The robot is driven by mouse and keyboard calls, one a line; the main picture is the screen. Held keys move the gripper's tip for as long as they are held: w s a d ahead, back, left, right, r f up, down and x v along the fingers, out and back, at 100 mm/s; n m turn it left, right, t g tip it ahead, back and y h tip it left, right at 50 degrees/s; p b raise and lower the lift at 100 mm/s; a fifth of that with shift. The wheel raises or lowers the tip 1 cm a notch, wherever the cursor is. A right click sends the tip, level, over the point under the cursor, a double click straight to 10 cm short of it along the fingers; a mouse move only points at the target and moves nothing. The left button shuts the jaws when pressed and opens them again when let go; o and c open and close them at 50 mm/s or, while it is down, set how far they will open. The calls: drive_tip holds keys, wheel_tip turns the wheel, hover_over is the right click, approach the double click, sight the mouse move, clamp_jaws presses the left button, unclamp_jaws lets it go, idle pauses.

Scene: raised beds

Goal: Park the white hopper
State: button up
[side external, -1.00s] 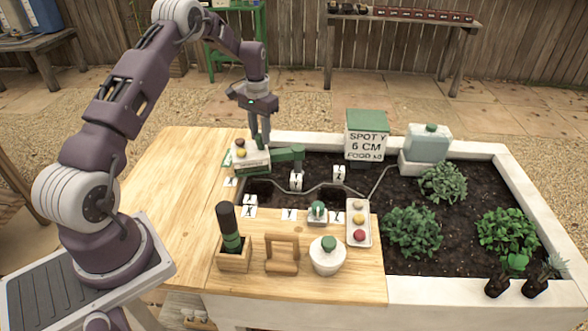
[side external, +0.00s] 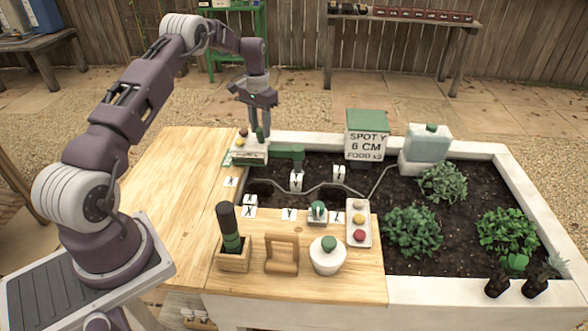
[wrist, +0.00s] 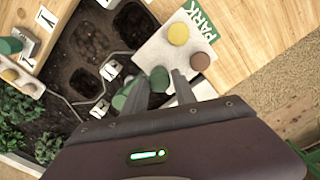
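The white hopper (side external: 249,154) appears to be the white block at the bed's back left corner, with a green upright knob (side external: 260,136) and a yellow and a brown round piece on top. In the wrist view, the hopper (wrist: 152,50) lies beside a green PARK label (wrist: 199,20). My gripper (side external: 261,128) is above the hopper, pointing down. In the wrist view its two fingers are apart, on either side of the green knob (wrist: 160,78), with gaps visible. The hopper's underside is hidden.
A green arm (side external: 288,152) extends right of the hopper over the soil. A grey rail crosses the bed. A white lidded pot (side external: 327,258) is in front. The wooden top's left is clear.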

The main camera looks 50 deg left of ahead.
drive_tip(key=shift+o, duration=0.7)
wheel_tip(320, 180, up, 7)
drive_tip(key=shift+r, duration=0.1)
drive_tip(key=s+d+r+t, duration=0.1)
drive_tip(key=s+d+r, duration=0.2)
drive_tip(key=d+r, duration=0.3)
drive_tip(key=s+d+r+m+t, duration=0.1)
drive_tip(key=s+d+r, duration=0.1)
drive_tip(key=d+r, duration=0.45)
drive_tip(key=s+d+r+t, duration=0.1)
drive_tip(key=s+d+r, duration=0.2)
drive_tip(key=d+r, duration=0.3)
drive_tip(key=s+d+r+m+t, duration=0.1)
drive_tip(key=s+d+r, duration=0.3)
drive_tip(key=s+d, duration=0.55)
drive_tip(key=s+d+f, duration=0.1)
drive_tip(key=s+f, duration=0.1)
drive_tip(key=s, duration=0.5)
drive_tip(key=s+d+f+m+t, duration=0.1)
drive_tip(key=s+d+f, duration=0.1)
drive_tip(key=s, duration=0.6)
drive_tip(key=shift+s+d+f+t, duration=0.15)
drive_tip(key=shift+f+t, duration=0.15)
